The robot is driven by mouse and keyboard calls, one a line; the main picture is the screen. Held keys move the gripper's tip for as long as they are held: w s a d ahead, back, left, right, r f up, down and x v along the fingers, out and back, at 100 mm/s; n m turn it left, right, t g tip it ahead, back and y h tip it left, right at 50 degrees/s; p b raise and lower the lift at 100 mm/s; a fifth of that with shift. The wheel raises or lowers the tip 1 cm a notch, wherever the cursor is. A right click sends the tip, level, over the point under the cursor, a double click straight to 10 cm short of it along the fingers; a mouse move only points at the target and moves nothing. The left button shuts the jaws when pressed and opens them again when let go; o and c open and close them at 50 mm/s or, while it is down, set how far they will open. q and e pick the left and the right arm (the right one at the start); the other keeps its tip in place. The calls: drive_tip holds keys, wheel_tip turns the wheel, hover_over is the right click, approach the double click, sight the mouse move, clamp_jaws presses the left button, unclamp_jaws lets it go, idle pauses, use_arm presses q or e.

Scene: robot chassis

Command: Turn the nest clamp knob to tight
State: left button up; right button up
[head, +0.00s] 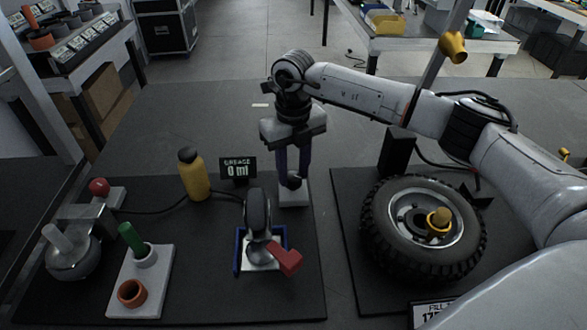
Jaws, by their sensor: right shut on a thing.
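The nest clamp knob (294,182) is a small dark knob on a pale grey block (294,197), behind and to the right of the nest. My right gripper (292,174) points straight down over it, with its two dark fingers shut on the knob from either side. The fingers partly cover the knob, and I cannot read its turn position. The nest (238,252) is a blue-edged frame holding a dark caster wheel (258,214) with a red pedal (286,259). My left gripper is not in view.
A yellow bottle (193,175) and a "GREASE 0 ml" display (238,169) stand left of the knob. A large tyre (423,229) lies on the right mat. A white block (140,283) with a green-handled tool (131,238) and an orange ring (132,293) is at front left.

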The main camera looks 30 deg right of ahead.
sight(294, 176)
drive_tip(key=o, duration=1)
drive_tip(key=shift+o, duration=0.2)
drive_tip(key=shift+r, duration=0.15)
wheel_tip(294, 176, up, 10)
drive_tip(key=shift+b, duration=0.45)
